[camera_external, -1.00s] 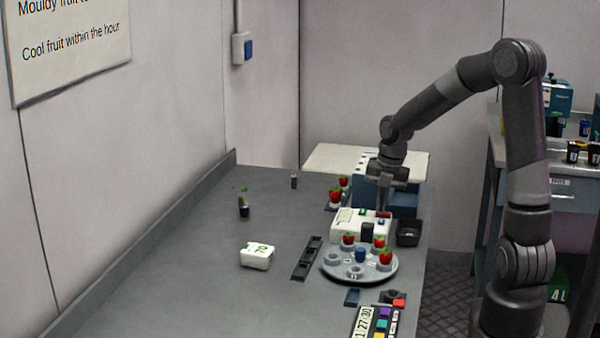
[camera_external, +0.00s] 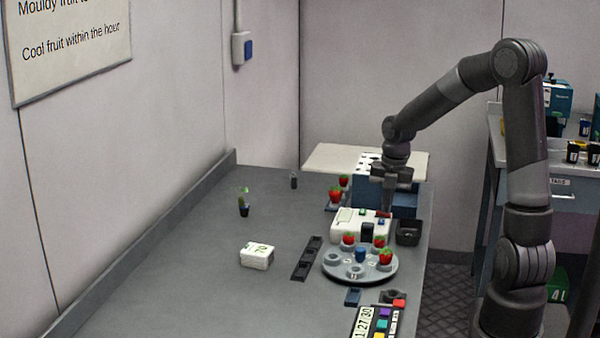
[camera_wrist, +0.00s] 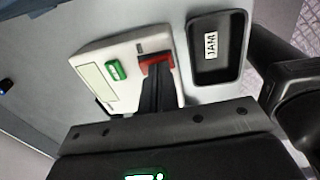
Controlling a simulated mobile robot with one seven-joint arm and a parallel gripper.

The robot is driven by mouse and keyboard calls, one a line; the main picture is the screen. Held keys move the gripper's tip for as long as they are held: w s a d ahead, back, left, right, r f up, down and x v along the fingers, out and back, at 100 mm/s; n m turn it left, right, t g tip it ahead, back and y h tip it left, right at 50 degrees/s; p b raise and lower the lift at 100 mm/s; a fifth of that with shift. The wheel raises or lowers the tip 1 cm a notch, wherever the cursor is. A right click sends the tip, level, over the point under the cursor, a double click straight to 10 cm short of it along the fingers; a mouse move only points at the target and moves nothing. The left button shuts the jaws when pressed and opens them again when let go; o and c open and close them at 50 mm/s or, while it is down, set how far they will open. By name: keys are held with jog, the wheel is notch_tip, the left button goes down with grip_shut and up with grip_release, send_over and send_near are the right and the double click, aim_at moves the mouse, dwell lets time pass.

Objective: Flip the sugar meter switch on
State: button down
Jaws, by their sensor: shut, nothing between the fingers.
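The sugar meter appears to be the white box (camera_external: 352,222) on the bench, below my gripper (camera_external: 386,211) in the external view. In the wrist view the white box (camera_wrist: 97,62) has a pale display panel, a green button-like part (camera_wrist: 116,70) and a red part (camera_wrist: 155,60) near its right end. My gripper (camera_wrist: 155,74) is shut and empty, pointing down at the red part. The fingertips overlap the red part and partly hide it. I cannot tell whether they touch it, or which way any switch is set.
A black tray labelled JAM (camera_wrist: 216,72) lies right of the box. A round grey turntable (camera_external: 338,274) with strawberries stands in front, and a blue rack (camera_external: 365,196) behind. A small white box (camera_external: 257,256) sits left. The bench's left part is mostly clear.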

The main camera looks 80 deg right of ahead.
notch_tip(320, 180, up, 14)
jog(key=s, duration=0.2)
dwell(0.4)
jog(key=shift+f, duration=0.1)
jog(key=shift+w+d, duration=0.1)
jog(key=shift+w, duration=0.7)
jog(key=f, duration=0.4)
jog(key=w+f, duration=0.1)
jog(key=f, duration=0.4)
jog(key=w+f, duration=0.1)
jog(key=f, duration=0.3)
jog(key=shift+f, duration=0.4)
